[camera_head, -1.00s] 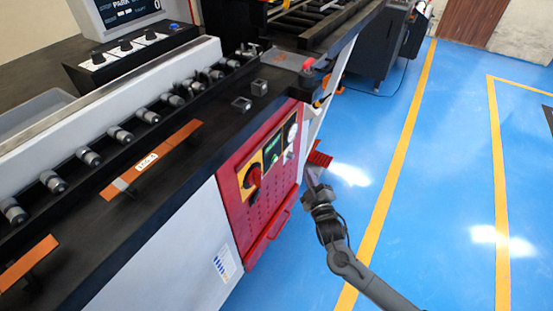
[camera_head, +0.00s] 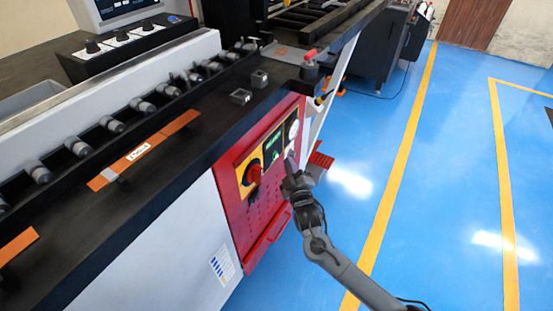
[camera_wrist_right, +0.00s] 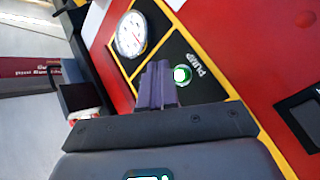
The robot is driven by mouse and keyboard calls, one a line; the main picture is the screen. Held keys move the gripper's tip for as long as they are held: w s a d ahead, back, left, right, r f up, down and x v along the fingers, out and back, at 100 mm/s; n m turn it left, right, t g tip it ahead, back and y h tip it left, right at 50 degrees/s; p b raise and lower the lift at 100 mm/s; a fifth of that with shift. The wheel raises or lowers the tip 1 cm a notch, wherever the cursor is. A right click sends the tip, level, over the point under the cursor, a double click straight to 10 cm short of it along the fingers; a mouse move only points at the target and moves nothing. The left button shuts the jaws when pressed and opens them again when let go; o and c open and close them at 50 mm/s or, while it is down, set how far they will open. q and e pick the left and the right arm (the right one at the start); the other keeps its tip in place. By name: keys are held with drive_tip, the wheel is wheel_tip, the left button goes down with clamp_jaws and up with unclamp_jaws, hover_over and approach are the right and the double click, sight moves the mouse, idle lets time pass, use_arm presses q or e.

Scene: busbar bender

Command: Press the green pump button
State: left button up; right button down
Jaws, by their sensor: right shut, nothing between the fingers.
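The green pump button (camera_wrist_right: 182,75) shows in the right wrist view on a black panel with the word PUMP beside it. It has a pale rim and sits just right of my right gripper's fingertips. My right gripper (camera_wrist_right: 158,72) is shut and empty, its fingers pointing at the panel. I cannot tell whether the fingers touch the panel. In the head view my right gripper (camera_head: 290,160) is in front of the right part of the red control panel (camera_head: 262,212) and hides the button there. My left gripper is not in view.
A round white gauge (camera_wrist_right: 131,34) sits beside the button panel. A red rotary switch (camera_head: 252,174) on a yellow plate is left of the gripper in the head view. The black machine bed (camera_head: 190,160) lies above the panel. Blue floor (camera_head: 370,160) is clear to the right.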

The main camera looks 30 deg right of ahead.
sight(275, 156)
drive_tip(key=shift+w+a, duration=0.25)
drive_tip(key=shift+w, duration=0.3)
idle(0.7)
idle(0.7)
drive_tip(key=shift+w, duration=0.1)
idle(0.4)
drive_tip(key=shift+w+a, duration=0.2)
drive_tip(key=shift+w, duration=0.05)
drive_tip(key=shift+w, duration=0.15)
idle(0.5)
